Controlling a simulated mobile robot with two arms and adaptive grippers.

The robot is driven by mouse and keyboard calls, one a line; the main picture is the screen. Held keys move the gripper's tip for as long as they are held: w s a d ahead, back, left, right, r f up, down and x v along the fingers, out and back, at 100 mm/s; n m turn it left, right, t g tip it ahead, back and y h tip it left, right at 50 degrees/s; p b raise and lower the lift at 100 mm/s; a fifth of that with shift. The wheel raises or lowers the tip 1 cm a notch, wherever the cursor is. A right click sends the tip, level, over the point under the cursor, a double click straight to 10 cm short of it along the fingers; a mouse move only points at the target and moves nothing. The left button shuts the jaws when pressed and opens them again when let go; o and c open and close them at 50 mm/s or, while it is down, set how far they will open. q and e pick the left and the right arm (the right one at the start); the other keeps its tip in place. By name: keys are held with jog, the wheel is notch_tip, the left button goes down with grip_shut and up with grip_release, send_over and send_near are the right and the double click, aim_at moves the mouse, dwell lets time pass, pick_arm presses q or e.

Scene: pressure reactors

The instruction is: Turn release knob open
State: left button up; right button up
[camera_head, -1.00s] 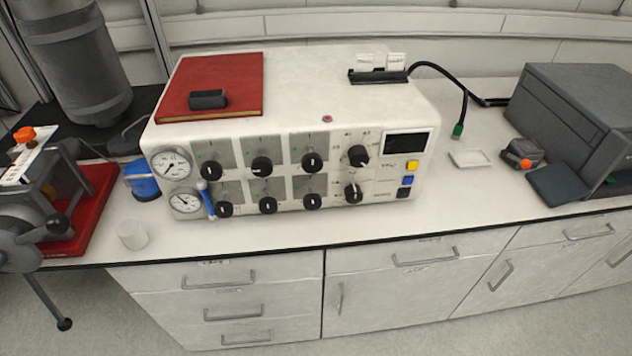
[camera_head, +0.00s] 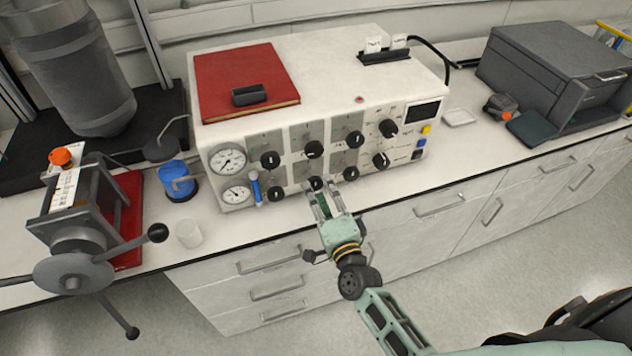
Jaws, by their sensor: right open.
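The white control box (camera_head: 318,70) stands on the bench with two rows of black knobs on its front. The labels are too small to read, so I cannot tell which is the release knob. My right gripper (camera_head: 321,187) comes up from below, its jaws open and facing the front panel. Its fingertips are at the second knob from the left in the lower row (camera_head: 316,182), which shows between them. I cannot tell whether they touch it. The lower-left knob (camera_head: 277,194) and the third lower knob (camera_head: 350,173) are on either side. My left gripper is not in view.
Two gauges (camera_head: 228,159) and a blue-handled valve (camera_head: 255,188) are left of the knobs. A white cup (camera_head: 189,234) and a blue container (camera_head: 177,180) stand farther left, beside a clamp-like device with a handwheel (camera_head: 74,273). The bench strip before the box is narrow.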

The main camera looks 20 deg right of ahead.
aim_at(316, 188)
jog(key=w, duration=0.2)
jog(key=shift+w+a, duration=0.15)
jog(key=shift+w, duration=0.15)
jog(key=shift+w+a, duration=0.1)
jog(key=shift+w, duration=0.35)
jog(key=shift+f, duration=0.1)
jog(key=c, duration=1)
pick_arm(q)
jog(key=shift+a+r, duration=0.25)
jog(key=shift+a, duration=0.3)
